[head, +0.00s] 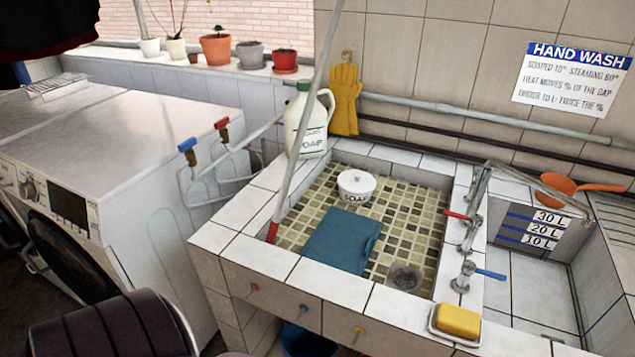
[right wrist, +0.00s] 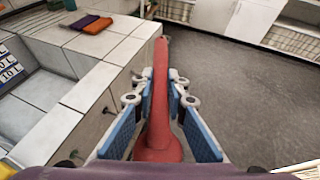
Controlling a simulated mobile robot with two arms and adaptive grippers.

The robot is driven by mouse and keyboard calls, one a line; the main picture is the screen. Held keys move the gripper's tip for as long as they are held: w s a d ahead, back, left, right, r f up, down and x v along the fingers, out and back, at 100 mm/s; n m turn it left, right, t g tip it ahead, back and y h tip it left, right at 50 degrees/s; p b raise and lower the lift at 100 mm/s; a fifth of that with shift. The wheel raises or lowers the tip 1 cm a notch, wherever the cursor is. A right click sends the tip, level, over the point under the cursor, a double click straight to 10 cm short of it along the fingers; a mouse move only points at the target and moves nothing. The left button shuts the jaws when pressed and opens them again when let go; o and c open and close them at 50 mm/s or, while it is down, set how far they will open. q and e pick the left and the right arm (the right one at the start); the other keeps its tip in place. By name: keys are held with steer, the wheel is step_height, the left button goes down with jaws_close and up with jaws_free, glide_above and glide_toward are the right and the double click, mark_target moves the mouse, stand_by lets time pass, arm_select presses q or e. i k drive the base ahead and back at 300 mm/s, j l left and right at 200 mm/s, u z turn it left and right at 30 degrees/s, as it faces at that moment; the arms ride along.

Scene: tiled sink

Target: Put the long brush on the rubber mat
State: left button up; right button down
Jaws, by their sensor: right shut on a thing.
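My right gripper (right wrist: 160,105) shows in the right wrist view. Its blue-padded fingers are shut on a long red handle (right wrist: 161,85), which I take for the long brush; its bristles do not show. The handle is held over the grey floor beside the tiled counter. In the head view a flat teal piece (head: 341,241) lies in the sink; I cannot tell whether it is the rubber mat or a folded cloth. My left gripper is not in view.
The tiled sink (head: 413,222) holds a white soap bowl (head: 356,186) and a drain. A grey pole with a red end (head: 299,125) leans across its left rim. A soap jug (head: 306,125) stands behind. Orange and purple cloths (right wrist: 90,26) lie on the counter.

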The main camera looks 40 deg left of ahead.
mark_target(343, 241)
steer(key=k+j+u, duration=0.15)
steer(key=u, duration=0.3)
steer(key=k+j+u, duration=0.1)
steer(key=j+u, duration=0.4)
steer(key=u, duration=0.25)
steer(key=i+j, duration=0.3)
steer(key=i, duration=0.15)
